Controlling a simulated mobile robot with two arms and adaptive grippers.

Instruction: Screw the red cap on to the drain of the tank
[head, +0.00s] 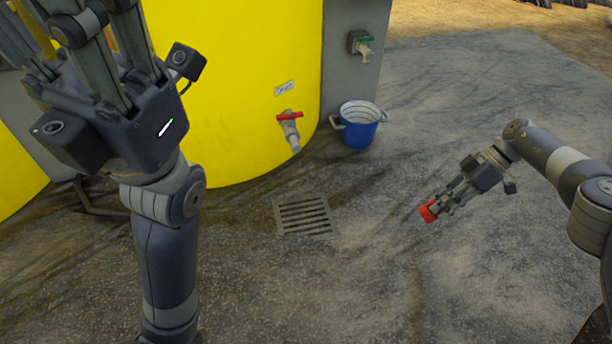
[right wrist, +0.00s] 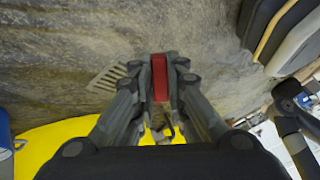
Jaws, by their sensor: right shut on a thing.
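The red cap (head: 428,212) is between the fingers of my right gripper (head: 440,204), which is shut on it and holds it in the air over the concrete. The cap also shows in the right wrist view (right wrist: 160,78), between the fingertips. The yellow tank (head: 235,90) stands at the back left. Its drain (head: 290,133) has a red valve handle and a pale spout pointing down, under a small white label. The cap is apart from the drain, to its right and nearer. My left gripper (head: 95,25) is raised at the upper left; its fingertips are cut off by the frame.
A blue bucket (head: 358,130) stands right of the drain. A tap with a green handle (head: 362,44) is on the grey wall above it. A floor grate (head: 304,215) lies in front of the drain. The concrete between grate and right gripper is clear.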

